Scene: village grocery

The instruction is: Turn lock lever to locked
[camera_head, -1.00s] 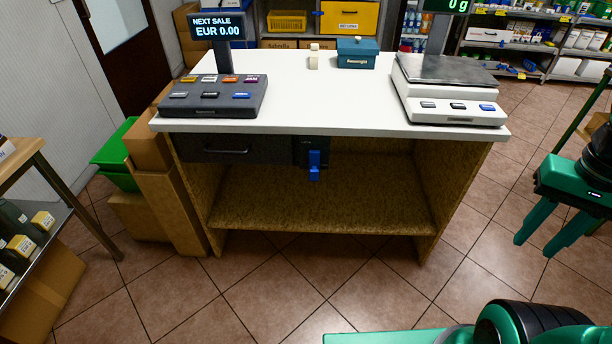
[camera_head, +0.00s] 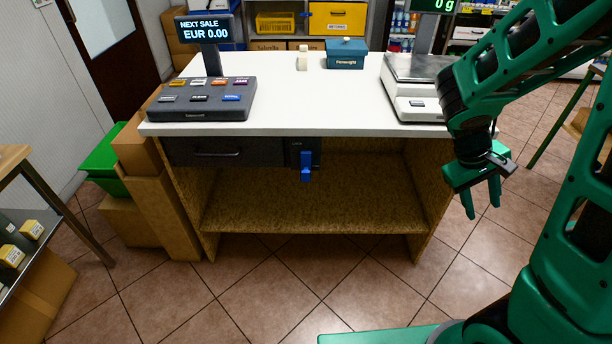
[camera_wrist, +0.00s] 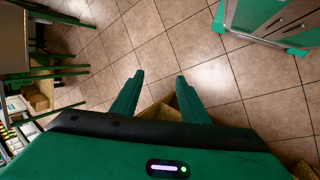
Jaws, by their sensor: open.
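The blue lock lever (camera_head: 306,166) hangs on a dark lock housing under the white counter top, just right of the dark drawer (camera_head: 226,152). It points downward in the head view. My gripper (camera_head: 482,204) is in front of the counter's right end, well to the right of the lever and somewhat lower in the picture. Its fingers point down, apart and empty. In the wrist view my gripper (camera_wrist: 158,84) has its two green fingers spread over bare floor tiles. The lever does not show in the wrist view.
The white counter (camera_head: 300,100) carries a cash register (camera_head: 203,105), a blue box (camera_head: 345,54) and a scale (camera_head: 412,88), which my arm partly hides. A chipboard shelf (camera_head: 325,205) lies below the lever. The tiled floor in front is clear.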

